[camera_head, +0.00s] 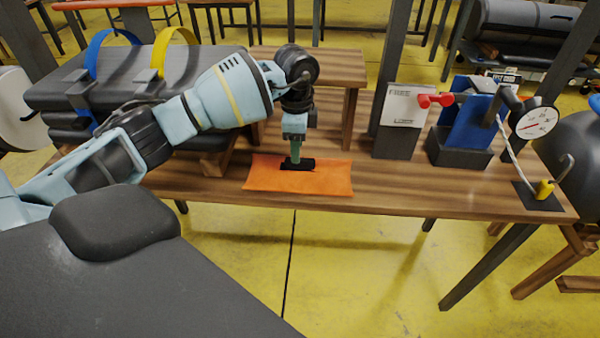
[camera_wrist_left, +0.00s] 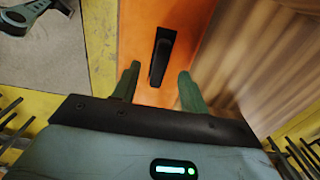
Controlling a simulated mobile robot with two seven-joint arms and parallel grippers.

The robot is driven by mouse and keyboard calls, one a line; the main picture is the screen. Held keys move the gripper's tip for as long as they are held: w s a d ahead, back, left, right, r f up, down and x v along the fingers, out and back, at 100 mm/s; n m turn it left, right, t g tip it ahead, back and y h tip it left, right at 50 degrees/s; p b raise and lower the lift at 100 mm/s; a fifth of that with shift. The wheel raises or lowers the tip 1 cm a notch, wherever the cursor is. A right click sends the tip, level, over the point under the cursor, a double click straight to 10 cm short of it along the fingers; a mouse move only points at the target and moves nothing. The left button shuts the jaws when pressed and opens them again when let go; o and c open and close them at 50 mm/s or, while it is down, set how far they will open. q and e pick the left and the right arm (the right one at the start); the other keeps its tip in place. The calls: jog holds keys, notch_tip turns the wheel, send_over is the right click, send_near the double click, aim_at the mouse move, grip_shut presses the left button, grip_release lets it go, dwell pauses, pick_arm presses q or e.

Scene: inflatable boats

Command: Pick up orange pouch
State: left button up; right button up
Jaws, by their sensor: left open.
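The orange pouch (camera_head: 330,178) lies flat on the wooden table, near its front edge. A black strip like a handle (camera_head: 305,164) sits across its middle. My left gripper (camera_head: 295,158) points down over the pouch, close to the handle. In the left wrist view the pouch (camera_wrist_left: 145,25) runs below the fingers and the handle (camera_wrist_left: 161,58) lies between the two green fingertips (camera_wrist_left: 158,78). The fingers are open, with a gap on each side of the handle. I cannot tell how far the tips are above the pouch. My right gripper does not show.
A grey board with a label (camera_head: 403,110), a blue device on a dark base (camera_head: 468,125) and a pressure gauge (camera_head: 537,124) stand there. Dark rolled material with straps (camera_head: 115,72) lies left behind the arm.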

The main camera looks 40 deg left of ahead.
aim_at(300, 169)
pick_arm(q)
jog(key=shift+w+f, duration=0.1)
jog(key=shift+f, duration=1.7)
grip_shut()
